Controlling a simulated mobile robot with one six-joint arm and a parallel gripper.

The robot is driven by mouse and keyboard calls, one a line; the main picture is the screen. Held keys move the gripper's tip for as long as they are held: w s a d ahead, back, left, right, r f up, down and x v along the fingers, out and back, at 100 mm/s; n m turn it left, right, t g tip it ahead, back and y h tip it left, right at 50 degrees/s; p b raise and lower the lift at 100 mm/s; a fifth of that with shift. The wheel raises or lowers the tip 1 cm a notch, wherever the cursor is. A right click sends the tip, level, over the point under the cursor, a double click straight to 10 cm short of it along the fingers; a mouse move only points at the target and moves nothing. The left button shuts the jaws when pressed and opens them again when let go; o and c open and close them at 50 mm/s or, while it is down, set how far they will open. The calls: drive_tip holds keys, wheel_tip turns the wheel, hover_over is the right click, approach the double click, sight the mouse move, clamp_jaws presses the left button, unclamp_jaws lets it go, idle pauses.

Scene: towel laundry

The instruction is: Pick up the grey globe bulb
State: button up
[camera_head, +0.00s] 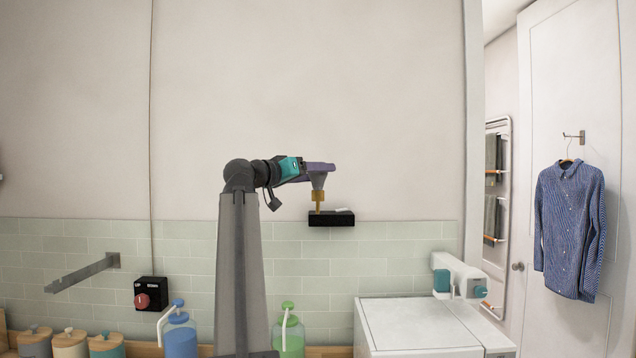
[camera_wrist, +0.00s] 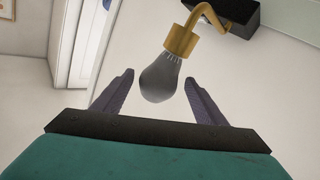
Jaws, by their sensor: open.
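The grey globe bulb (camera_wrist: 160,79) sits in a brass-coloured socket (camera_wrist: 181,41) in the wrist view. The socket hangs from a curved brass arm on a black wall mount (camera_wrist: 238,12). My gripper (camera_wrist: 160,86) is open, with one purple finger on each side of the bulb and a visible gap to each. The fingertips reach about the bulb's height in the picture; I cannot tell the depth. In the head view my gripper (camera_head: 318,180) is beside the brass socket (camera_head: 318,200), above the black mount (camera_head: 331,219). The bulb is hard to make out there.
A white washing machine (camera_head: 415,325) stands below right. Bottles with blue (camera_head: 180,338) and green (camera_head: 288,335) liquid and several jars line the bottom. A grey wall bar (camera_head: 82,272) and a black switch box (camera_head: 151,294) are at left. The wall around my gripper is bare.

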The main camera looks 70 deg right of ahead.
drive_tip(key=p+x, duration=0.2)
drive_tip(key=x, duration=0.1)
drive_tip(key=shift+s+d+r, duration=0.15)
drive_tip(key=shift+d, duration=0.15)
drive_tip(key=shift+s+d, duration=0.25)
drive_tip(key=shift+d, duration=0.25)
drive_tip(key=shift+c, duration=0.2)
drive_tip(key=c, duration=1.1)
